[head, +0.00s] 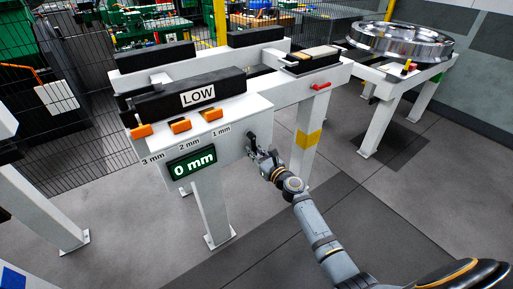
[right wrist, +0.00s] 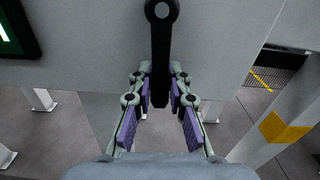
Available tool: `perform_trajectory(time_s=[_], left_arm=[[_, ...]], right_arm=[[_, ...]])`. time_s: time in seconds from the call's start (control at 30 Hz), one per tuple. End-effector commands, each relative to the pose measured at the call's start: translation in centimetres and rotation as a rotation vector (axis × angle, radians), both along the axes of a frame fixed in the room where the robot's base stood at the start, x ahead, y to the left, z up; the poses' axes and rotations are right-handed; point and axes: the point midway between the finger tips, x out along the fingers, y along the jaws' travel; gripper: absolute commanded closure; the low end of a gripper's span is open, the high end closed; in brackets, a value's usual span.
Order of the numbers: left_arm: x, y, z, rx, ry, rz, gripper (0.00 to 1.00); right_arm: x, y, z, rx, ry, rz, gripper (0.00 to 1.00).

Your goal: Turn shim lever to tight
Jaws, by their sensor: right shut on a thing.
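The black shim lever (right wrist: 160,45) hangs almost straight down from a round pivot on the white panel in the right wrist view. In the head view, the lever (head: 250,139) is small, at the right end of the panel front. My right gripper (right wrist: 160,92) has its purple-padded fingers on either side of the lever's lower end and is shut on it. In the head view, my right gripper (head: 259,156) is partly blurred into the lever. A display (head: 192,163) on the panel reads 0 mm. My left gripper is not in view.
Orange tabs (head: 181,126) labelled 3 mm, 2 mm and 1 mm line the panel's top edge. A black block (head: 150,103) above bears a LOW sign (head: 198,96). A red handle (head: 321,86) is on the beam to the right. A metal wheel (head: 401,40) lies on a far stand.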

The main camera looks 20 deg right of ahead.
Motion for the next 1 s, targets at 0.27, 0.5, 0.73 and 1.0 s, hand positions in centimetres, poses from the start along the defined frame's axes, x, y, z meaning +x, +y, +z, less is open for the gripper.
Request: perform_trajectory(time_s=[0.27, 0.5, 0.73, 1.0], left_arm=[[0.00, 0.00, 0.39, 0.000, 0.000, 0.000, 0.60], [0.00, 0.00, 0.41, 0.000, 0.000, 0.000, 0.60], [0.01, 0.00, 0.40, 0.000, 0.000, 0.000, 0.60], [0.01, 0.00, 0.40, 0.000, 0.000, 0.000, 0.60]], right_arm=[[-0.18, 0.48, -0.18, 0.071, 0.022, 0.000, 1.00], [-0.20, 0.57, -0.22, 0.083, 0.025, 0.001, 1.00], [-0.22, 0.59, -0.24, 0.083, 0.025, 0.001, 1.00], [-0.18, 0.56, -0.13, 0.082, 0.024, 0.001, 0.59]])
